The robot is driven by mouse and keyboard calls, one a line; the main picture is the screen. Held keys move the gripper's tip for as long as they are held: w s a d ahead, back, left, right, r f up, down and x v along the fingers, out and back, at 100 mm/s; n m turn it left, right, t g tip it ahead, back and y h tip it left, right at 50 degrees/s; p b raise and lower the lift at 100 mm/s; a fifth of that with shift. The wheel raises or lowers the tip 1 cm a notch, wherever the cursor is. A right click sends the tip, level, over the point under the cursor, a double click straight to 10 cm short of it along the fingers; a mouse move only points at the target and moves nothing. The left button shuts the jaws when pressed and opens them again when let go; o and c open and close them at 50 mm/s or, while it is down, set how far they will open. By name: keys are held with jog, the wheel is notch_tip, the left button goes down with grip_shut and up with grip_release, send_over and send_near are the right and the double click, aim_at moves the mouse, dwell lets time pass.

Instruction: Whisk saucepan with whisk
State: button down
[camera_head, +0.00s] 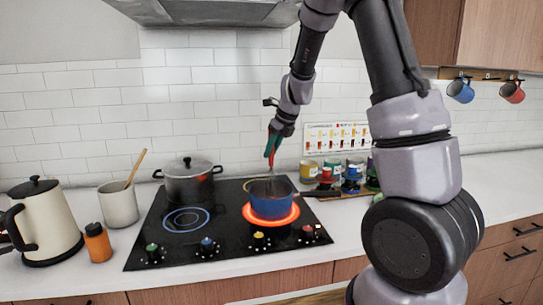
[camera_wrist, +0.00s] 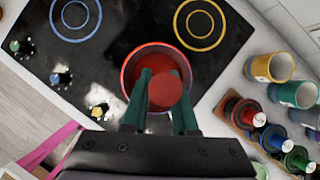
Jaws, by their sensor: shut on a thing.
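The blue saucepan (camera_head: 268,204) sits on a glowing red burner (camera_head: 291,216) at the front right of the black cooktop. The wrist view shows its reddish rim (camera_wrist: 126,68) from above. My gripper (camera_head: 272,152) is above the saucepan, its green fingers pointing down. It is shut on the whisk, whose red handle end (camera_wrist: 165,90) shows between the fingers in the wrist view. The whisk's lower part (camera_head: 271,180) reaches down into the saucepan opening. Its tip, and whether it touches the bottom, are hidden.
A lidded grey pot (camera_head: 190,185) stands at the back left of the cooktop (camera_head: 150,235). A kettle (camera_head: 38,225), an orange bottle (camera_head: 97,243) and a crock (camera_head: 118,207) with a wooden utensil stand further left. Colourful mugs and jars (camera_head: 350,180) crowd the right side.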

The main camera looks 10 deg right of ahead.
jog(key=shift+r, duration=3.5)
jog(key=shift+r, duration=0.1)
jog(key=shift+r, duration=2.4)
